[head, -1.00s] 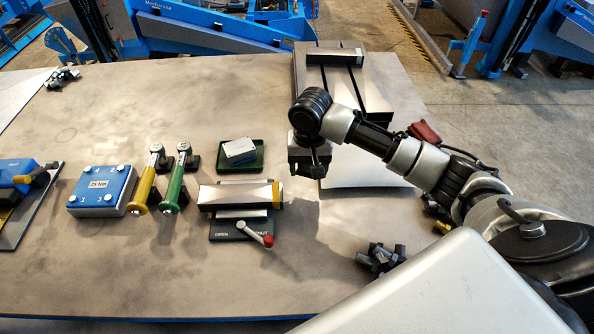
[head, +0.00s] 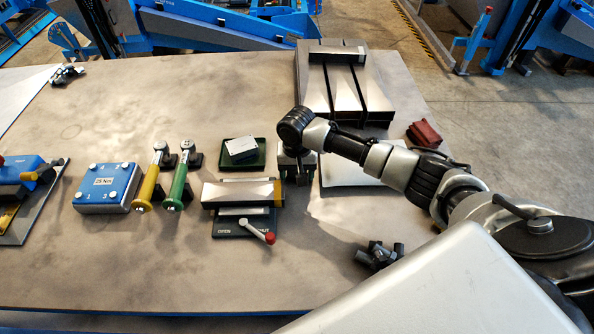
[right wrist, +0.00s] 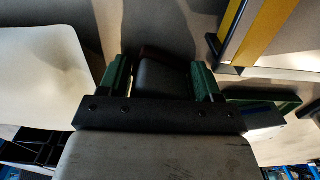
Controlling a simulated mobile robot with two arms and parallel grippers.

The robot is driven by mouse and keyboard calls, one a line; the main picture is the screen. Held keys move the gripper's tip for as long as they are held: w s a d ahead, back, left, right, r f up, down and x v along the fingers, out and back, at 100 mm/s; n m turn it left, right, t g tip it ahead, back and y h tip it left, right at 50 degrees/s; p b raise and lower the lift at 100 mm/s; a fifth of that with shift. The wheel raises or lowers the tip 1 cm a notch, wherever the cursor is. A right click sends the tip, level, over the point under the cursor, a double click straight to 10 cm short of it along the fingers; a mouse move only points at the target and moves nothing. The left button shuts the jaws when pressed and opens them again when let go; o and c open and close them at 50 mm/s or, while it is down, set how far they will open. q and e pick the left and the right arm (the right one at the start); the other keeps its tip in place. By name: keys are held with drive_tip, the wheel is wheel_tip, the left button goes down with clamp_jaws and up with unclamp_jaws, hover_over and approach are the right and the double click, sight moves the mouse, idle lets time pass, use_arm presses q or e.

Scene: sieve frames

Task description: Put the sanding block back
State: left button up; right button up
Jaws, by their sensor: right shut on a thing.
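My right gripper (head: 297,178) hangs low over the table, between the green tray and clamp on its left and the white pad on its right. In the right wrist view my gripper (right wrist: 161,82) is shut on a dark grey block with a reddish-brown edge, which looks like the sanding block (right wrist: 163,78). The head view mostly hides this block behind the gripper. My left gripper is not in view.
A steel clamp (head: 238,193) with a red-knobbed lever lies left of the gripper. The white pad (head: 345,172), slotted metal plate (head: 345,90) and red-brown item (head: 424,133) are to the right or behind. Dark knobs (head: 380,256) lie in front. The table's front left is clear.

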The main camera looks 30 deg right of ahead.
drive_tip(key=shift+f, duration=0.15)
drive_tip(key=o, duration=0.9)
wheel_tip(320, 180, up, 12)
drive_tip(key=shift+r+b, duration=0.2)
drive_tip(key=shift+b, duration=0.5)
